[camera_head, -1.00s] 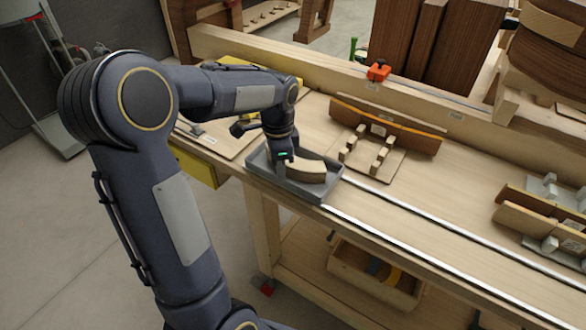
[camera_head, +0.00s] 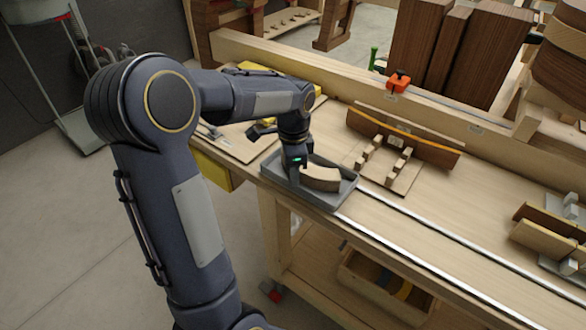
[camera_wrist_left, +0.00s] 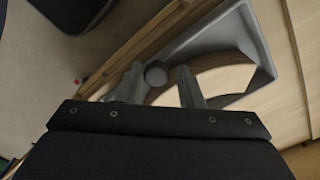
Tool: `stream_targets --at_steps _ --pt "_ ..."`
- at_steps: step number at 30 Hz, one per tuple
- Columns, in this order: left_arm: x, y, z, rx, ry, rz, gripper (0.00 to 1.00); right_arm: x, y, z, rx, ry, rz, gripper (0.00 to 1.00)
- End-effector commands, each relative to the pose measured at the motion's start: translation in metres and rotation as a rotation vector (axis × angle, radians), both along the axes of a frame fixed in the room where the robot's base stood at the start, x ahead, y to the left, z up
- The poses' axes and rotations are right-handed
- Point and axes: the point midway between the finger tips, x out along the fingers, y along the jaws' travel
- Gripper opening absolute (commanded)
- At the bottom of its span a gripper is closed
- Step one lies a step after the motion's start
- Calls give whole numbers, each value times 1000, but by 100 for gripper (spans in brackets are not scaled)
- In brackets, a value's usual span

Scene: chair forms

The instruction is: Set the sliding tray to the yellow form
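The grey sliding tray (camera_head: 335,201) sits at the left end of the bench rails with a curved wooden piece (camera_head: 320,178) in it. The tray also shows in the left wrist view (camera_wrist_left: 262,42). My left gripper (camera_head: 297,170) is down at the tray's left side. In the wrist view its two fingers (camera_wrist_left: 158,76) stand apart on either side of a round grey knob (camera_wrist_left: 155,74), with a visible gap at the right finger. A form with an orange-yellow edge (camera_head: 425,146) stands behind the rails. Yellow parts (camera_head: 215,172) show at the bench's left end, partly behind my arm. My right gripper is out of view.
Metal rails (camera_head: 420,232) run rightward from the tray, and the stretch beside it looks clear. Another wooden form (camera_head: 545,238) with grey blocks stands at the right. A red-orange clamp (camera_head: 398,82) sits on the back beam. An open wooden bin (camera_head: 385,285) is below the bench.

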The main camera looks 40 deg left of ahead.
Motion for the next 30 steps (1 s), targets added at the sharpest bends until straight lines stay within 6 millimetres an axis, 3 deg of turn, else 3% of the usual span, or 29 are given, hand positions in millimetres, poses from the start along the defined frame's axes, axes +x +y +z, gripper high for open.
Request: stream_targets --at_steps 5,15,30 --pt "1 0 17 1 -5 0 34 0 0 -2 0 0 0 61" --pt "1 0 70 1 -6 0 34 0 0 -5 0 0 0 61" --pt "0 0 78 1 -1 0 34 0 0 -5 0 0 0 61"
